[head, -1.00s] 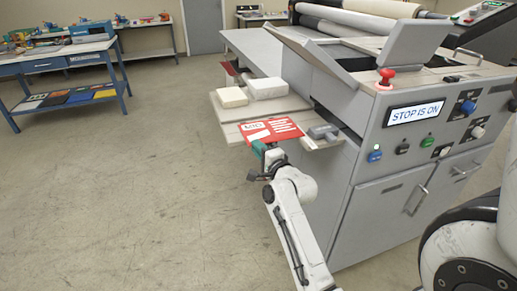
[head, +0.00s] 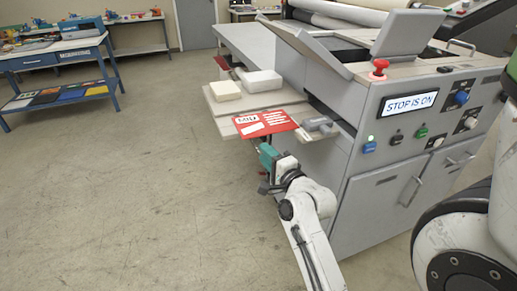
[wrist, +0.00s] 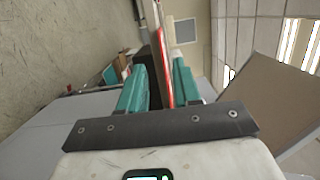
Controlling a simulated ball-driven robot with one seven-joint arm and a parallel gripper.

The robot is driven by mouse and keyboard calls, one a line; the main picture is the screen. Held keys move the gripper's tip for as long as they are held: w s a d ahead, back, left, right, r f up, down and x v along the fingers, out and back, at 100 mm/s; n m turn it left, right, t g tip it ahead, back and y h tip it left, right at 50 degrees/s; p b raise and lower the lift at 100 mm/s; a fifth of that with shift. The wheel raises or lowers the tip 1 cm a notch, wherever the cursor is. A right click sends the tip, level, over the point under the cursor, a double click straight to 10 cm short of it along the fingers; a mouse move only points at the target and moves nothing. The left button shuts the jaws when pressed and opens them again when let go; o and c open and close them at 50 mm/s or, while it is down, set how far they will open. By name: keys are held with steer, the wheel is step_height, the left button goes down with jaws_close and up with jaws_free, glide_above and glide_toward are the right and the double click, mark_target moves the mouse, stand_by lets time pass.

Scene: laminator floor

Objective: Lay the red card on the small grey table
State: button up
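The red card (head: 279,119) with white print lies flat, or nearly so, at the front edge of the small grey table (head: 224,107) on the laminator's side. Its near edge reaches the table's edge. My gripper (head: 265,152) is just in front of and below the card's near edge. In the wrist view the card shows edge-on as a thin red strip (wrist: 163,70) between my two teal fingers (wrist: 160,88). Whether a finger touches the card I cannot tell.
Two pale blocks (head: 262,81) sit behind the card, and a grey tool-like piece (head: 318,124) lies to its right. The laminator's control panel (head: 420,115) reads "STOP IS ON". A blue workbench (head: 62,62) stands at far left. The floor between is clear.

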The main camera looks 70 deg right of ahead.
steer(key=shift+v, duration=1.3)
steer(key=shift+w, duration=0.1)
